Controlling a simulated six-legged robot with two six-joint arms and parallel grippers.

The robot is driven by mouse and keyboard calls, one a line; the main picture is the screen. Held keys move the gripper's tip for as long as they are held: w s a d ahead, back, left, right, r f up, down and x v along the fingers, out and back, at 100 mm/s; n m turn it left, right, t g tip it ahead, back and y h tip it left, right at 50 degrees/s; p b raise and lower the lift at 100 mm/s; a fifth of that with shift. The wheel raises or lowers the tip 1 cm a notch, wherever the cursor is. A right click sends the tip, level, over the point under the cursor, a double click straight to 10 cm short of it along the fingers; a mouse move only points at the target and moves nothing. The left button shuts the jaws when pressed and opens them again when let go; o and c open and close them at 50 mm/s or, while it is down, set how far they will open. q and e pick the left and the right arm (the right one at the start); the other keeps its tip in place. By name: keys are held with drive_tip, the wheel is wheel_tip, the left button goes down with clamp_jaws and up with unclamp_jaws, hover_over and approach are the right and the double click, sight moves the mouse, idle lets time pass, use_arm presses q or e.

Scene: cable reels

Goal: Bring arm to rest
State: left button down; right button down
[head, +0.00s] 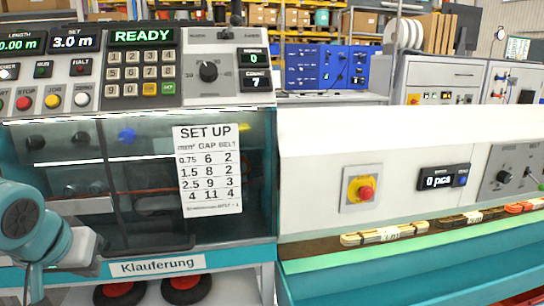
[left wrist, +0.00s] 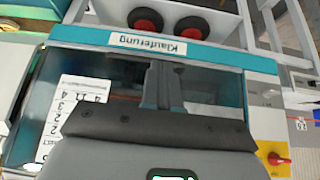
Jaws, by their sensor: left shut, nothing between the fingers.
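My left arm (head: 30,225) comes in at the lower left of the head view, with teal joints and a pale link, in front of the lower left of the machine. In the left wrist view my left gripper (left wrist: 163,75) is shut and empty, its dark fingers close together. It shows in front of the machine's dark window, near the upside-down "Klauferung" label (left wrist: 148,43). The gripper's fingers cannot be made out in the head view. My right gripper is in neither view.
The machine's keypad panel (head: 145,75) reads READY, with length set 3.0 m. Below it hangs a SET UP sheet (head: 208,170). To the right stands a white cabinet with a red-and-yellow switch (head: 362,190) above a green trough (head: 400,258). Black-and-red wheels (head: 187,290) sit below the label.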

use_arm(q)
drive_tip(key=w+d+f+m+g+h+p, duration=0.1)
drive_tip(key=w+d+f+g+h+p, duration=0.15)
drive_tip(key=d+f, duration=0.65)
drive_tip(key=w+d+f+m+g+h+p, duration=0.1)
drive_tip(key=w+d+f+p, duration=0.15)
drive_tip(key=f, duration=1.25)
drive_tip(key=s+d+f+n+g+h+p, duration=0.1)
drive_tip(key=s+d+f+p, duration=0.1)
drive_tip(key=s+f, duration=0.6)
drive_tip(key=s+d+f+g+p, duration=0.1)
drive_tip(key=s+d+f+p, duration=0.1)
drive_tip(key=s+d+f, duration=0.3)
drive_tip(key=s+f, duration=0.4)
drive_tip(key=s, duration=0.4)
drive_tip(key=shift+d+n+h+p, duration=0.25)
drive_tip(key=shift+n+h+p, duration=0.1)
drive_tip(key=shift+n+p, duration=0.05)
drive_tip(key=shift+f+g, duration=0.1)
drive_tip(key=shift+g, duration=0.15)
drive_tip(key=shift+s+a, duration=0.1)
drive_tip(key=shift+a, duration=0.1)
